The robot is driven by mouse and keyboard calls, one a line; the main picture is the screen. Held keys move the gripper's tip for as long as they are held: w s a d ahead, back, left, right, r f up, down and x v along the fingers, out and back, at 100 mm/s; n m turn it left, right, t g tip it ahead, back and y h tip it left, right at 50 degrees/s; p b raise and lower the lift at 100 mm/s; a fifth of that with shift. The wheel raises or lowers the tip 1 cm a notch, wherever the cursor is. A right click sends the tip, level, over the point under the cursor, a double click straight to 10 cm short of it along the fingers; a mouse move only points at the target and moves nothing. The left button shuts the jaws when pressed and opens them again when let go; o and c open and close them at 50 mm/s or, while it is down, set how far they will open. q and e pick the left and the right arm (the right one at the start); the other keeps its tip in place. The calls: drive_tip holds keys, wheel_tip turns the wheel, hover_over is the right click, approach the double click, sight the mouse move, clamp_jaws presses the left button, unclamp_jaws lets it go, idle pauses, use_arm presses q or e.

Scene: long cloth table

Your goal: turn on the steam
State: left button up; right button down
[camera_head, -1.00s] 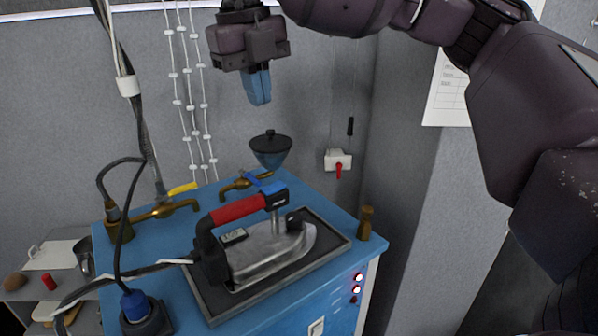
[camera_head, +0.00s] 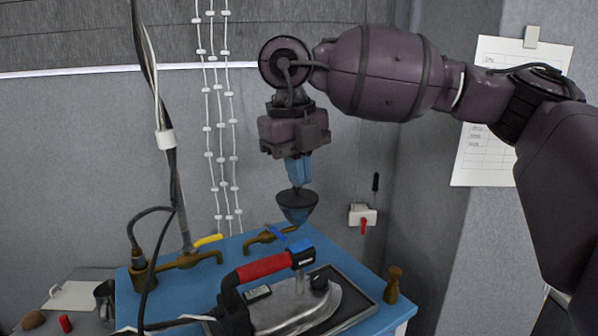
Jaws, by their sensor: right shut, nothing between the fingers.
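A blue steam station (camera_head: 180,291) stands below my right arm. A grey iron (camera_head: 297,306) with a red handle rests on a dark pad on it. Two brass valves stand at the back of its top: the left one has a yellow lever (camera_head: 208,241), the right one a blue lever (camera_head: 284,233). A dark-topped blue funnel (camera_head: 297,207) stands behind the iron. My right gripper (camera_head: 298,182) is shut and empty, pointing down, with its blue fingers at the funnel's top in the picture. I cannot tell if they touch. My left gripper is out of view.
A white switch box with a red lever (camera_head: 363,222) is on the back wall. A brass knob (camera_head: 392,285) stands at the right edge of the top. Cables and a hose (camera_head: 160,140) hang at the left. A low shelf with small items (camera_head: 70,296) lies at left.

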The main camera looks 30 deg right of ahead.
sight(307, 242)
drive_tip(key=f, duration=0.3)
drive_tip(key=d+f, duration=0.1)
drive_tip(key=f, duration=0.3)
drive_tip(key=f+p, duration=0.1)
drive_tip(key=f, duration=0.3)
drive_tip(key=shift+d, duration=0.15)
